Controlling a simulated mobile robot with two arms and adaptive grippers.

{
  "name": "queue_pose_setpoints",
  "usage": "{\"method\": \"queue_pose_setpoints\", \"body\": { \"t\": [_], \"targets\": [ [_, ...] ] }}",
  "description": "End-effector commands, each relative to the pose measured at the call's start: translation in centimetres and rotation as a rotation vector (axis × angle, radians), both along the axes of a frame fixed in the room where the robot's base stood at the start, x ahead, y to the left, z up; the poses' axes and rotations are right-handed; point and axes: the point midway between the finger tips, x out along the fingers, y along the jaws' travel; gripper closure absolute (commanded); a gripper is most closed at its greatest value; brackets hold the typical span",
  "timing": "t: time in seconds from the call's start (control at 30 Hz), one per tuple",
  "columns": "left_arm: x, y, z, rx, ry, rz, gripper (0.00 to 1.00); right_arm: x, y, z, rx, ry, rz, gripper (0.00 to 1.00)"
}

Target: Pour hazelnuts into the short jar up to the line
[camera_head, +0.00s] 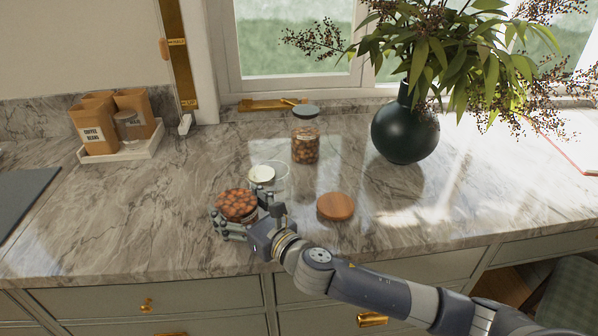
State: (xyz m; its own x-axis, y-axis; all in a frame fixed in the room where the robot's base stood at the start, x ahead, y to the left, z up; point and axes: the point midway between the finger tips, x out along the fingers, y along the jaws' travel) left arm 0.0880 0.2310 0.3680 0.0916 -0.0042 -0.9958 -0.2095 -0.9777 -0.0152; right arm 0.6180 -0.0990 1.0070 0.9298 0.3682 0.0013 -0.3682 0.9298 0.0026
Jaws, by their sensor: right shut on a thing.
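My right gripper (240,218) is shut on a short, wide jar of hazelnuts (237,203) near the counter's front edge. Brown nuts show up to its open top; the fingers hide much of its side, and I cannot tell whether it touches the counter. No fill line can be made out on it. A taller glass jar (305,145) with a grey-green top stands upright farther back, with hazelnuts inside. A round wooden lid (336,206) lies flat to the right of my gripper. My left gripper is not in view.
A small pale round dish or lid (262,174) lies behind my gripper, beside a clear ring-like shape. A dark vase (405,133) with branches stands at the back right. A white tray (120,151) with brown bags is at the left. The marble counter (150,205) is clear left of my gripper.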

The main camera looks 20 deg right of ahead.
Motion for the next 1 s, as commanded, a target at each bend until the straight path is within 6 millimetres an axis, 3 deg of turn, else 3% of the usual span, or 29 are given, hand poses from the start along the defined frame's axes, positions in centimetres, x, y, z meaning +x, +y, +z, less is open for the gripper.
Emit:
{"method": "queue_pose_setpoints", "body": {
  "t": [0.47,1.0],
  "targets": [
    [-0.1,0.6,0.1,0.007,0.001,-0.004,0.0,0.1,0.5,0.6,0.006,-0.002,0.02,0.69],
    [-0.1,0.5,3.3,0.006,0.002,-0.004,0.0,0.8,-0.5,4.1,0.184,0.113,0.02,0.69]
  ]
}}
